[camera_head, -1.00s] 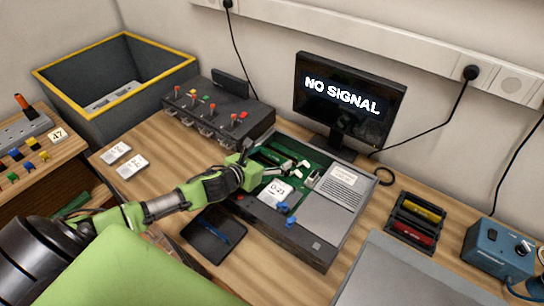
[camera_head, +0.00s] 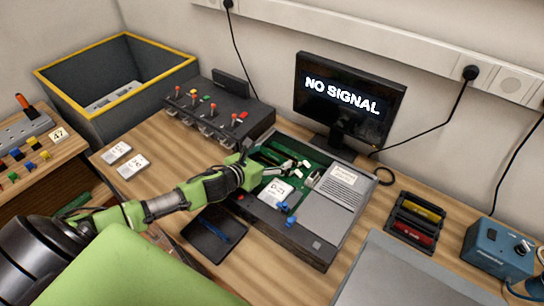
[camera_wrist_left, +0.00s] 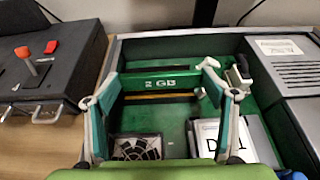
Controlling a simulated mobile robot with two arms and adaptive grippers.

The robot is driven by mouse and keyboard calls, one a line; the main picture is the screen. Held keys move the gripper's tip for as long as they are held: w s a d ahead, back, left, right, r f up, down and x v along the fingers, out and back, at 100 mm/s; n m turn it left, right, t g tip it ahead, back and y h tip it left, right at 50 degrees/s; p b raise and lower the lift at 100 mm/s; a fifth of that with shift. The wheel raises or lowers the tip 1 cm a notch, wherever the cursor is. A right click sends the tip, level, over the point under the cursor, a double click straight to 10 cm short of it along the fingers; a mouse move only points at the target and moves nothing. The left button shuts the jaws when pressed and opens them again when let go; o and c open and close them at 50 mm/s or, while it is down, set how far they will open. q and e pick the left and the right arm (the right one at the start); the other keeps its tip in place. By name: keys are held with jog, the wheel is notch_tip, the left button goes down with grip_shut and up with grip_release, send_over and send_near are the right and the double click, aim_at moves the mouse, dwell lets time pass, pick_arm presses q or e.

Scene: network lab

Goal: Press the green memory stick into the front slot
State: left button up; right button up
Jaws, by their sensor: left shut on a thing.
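The green memory stick (camera_wrist_left: 172,80), marked "2 GB", is held by its two ends between the fingers of my left gripper (camera_wrist_left: 161,72) in the left wrist view. It lies crosswise over the green board (camera_wrist_left: 180,118) in the open case (camera_head: 322,255). A dark slot with a yellowish strip (camera_wrist_left: 160,97) runs parallel just on the near side of the stick. I cannot tell whether the stick touches or sits in a slot. In the head view my left gripper (camera_head: 262,166) reaches into the case and largely hides the stick. My right gripper is not in view.
A white labelled block (camera_wrist_left: 236,140) and a fan grille (camera_wrist_left: 137,147) lie near the fingers inside the case. A box with levers (camera_head: 215,108) stands close on the left. The monitor (camera_head: 348,98) behind reads "NO SIGNAL". A dark tray (camera_head: 213,235) lies in front.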

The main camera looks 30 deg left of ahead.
pick_arm(q)
jog(key=shift+s+a+f+b, duration=0.1)
jog(key=shift+a+f+b, duration=0.3)
jog(key=shift+a, duration=0.3)
jog(key=o, duration=1)
jog(key=shift+f, duration=0.25)
jog(key=shift+s, duration=0.1)
jog(key=shift+o, duration=0.6)
jog(key=shift+f, duration=0.1)
notch_tip(320, 180, up, 4)
jog(key=p, duration=0.3)
jog(key=shift+f+p, duration=0.2)
jog(key=shift+p, duration=0.1)
jog(key=shift+d+r+p, duration=0.2)
jog(key=shift+r+p, duration=2.1)
jog(key=shift+r, duration=0.2)
